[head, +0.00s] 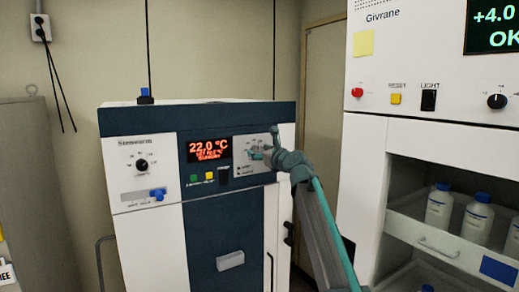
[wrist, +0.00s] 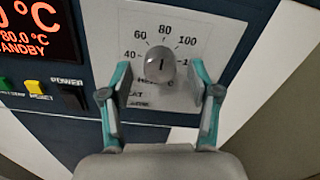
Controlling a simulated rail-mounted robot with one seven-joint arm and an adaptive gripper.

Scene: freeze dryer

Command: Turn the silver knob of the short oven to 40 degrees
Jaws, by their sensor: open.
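The short oven (head: 152,258) is white and dark blue, with a red-lit display (head: 208,149) reading 22.0 °C. Its silver knob (wrist: 160,67) sits on a light dial plate (wrist: 215,28) marked 40, 60, 80 and 100. The knob's dark mark is about upright, near 80. My gripper (wrist: 160,76) is open, with one finger on each side of the knob and a gap on both sides. In the head view my gripper (head: 262,151) is at the dial plate and mostly hides the knob.
A power switch (wrist: 73,95) and a yellow button (wrist: 36,87) lie left of the dial. A black knob (head: 141,165) is on the oven's left panel. A taller white unit (head: 420,60) with a shelf of bottles stands at the right. A grey cabinet (head: 35,190) is at far left.

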